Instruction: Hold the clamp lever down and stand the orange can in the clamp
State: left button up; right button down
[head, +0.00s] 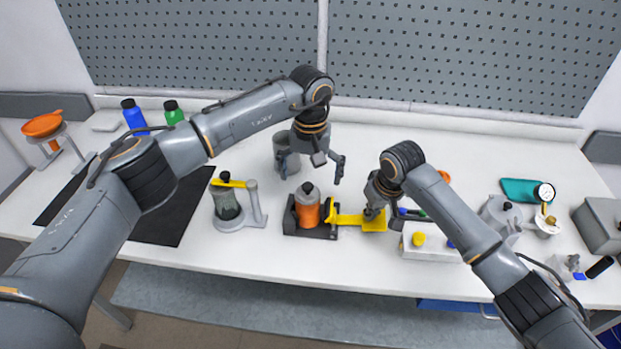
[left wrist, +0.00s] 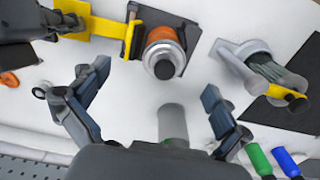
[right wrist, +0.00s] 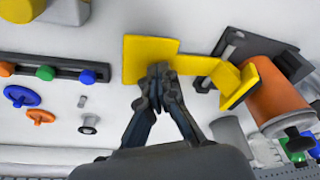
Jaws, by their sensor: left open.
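The orange can (head: 308,207), with a grey top and dark cap, stands upright in the dark clamp (head: 290,228). It also shows in the left wrist view (left wrist: 163,50) and the right wrist view (right wrist: 275,97). The yellow clamp lever (head: 372,221) extends right from the clamp. My right gripper (head: 374,211) has its fingertips together on the lever's flat yellow plate (right wrist: 150,58); it looks shut, pressing from above. My left gripper (head: 312,170) is open and empty, above and behind the can. Its spread fingers show in the left wrist view (left wrist: 150,112), apart from the can.
A clear jar with a yellow-armed stand (head: 257,212) is left of the clamp. A grey cylinder (head: 284,150) stands behind. A white box with coloured knobs (head: 432,243) is right of the lever. Blue (head: 132,115) and green (head: 173,112) bottles stand at back left.

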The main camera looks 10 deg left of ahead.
jog(key=w+a+v, duration=0.1)
jog(key=v, duration=0.7)
jog(key=shift+w+r, duration=0.4)
jog(key=shift+r, duration=0.25)
dwell(0.5)
dwell(0.4)
